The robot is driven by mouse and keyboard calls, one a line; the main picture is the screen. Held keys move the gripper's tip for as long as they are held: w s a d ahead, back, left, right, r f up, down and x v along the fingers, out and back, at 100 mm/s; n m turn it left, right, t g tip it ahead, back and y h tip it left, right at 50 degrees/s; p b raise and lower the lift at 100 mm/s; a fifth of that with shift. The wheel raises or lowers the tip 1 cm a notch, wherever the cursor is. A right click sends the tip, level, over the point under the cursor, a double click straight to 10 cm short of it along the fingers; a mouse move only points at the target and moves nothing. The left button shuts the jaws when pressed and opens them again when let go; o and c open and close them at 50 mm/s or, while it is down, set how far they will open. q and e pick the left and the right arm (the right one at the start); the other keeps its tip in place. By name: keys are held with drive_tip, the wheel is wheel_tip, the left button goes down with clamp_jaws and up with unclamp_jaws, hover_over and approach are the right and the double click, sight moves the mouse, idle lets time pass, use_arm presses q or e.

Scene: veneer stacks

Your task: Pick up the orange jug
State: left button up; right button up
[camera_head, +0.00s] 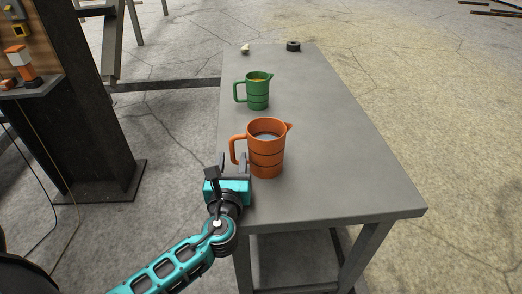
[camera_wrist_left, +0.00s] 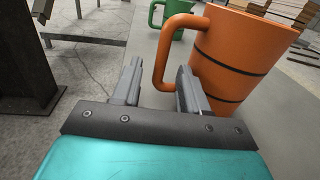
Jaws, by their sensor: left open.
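The orange jug (camera_head: 266,157) stands upright on the grey table, with its handle to the left and its spout to the right. It has dark bands and holds something pale. My left gripper (camera_head: 234,160) is open at the handle side of the jug, near the table's left edge. In the left wrist view, the orange jug (camera_wrist_left: 240,55) fills the upper right. Its handle shows just beyond and between the open fingers of my left gripper (camera_wrist_left: 158,85). I cannot tell whether the right finger touches the jug. My right gripper is not in view.
A green jug (camera_head: 258,92) stands behind the orange one, and also shows in the left wrist view (camera_wrist_left: 168,18). A black ring-shaped item (camera_head: 293,46) and a small pale item (camera_head: 245,49) lie at the far end. The table (camera_head: 345,165) is clear on the right.

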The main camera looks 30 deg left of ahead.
use_arm(q)
drive_tip(key=x, duration=0.4)
drive_tip(key=shift+w, duration=0.1)
drive_tip(key=shift+c, duration=0.3)
clamp_jaws()
drive_tip(key=shift+r, duration=0.1)
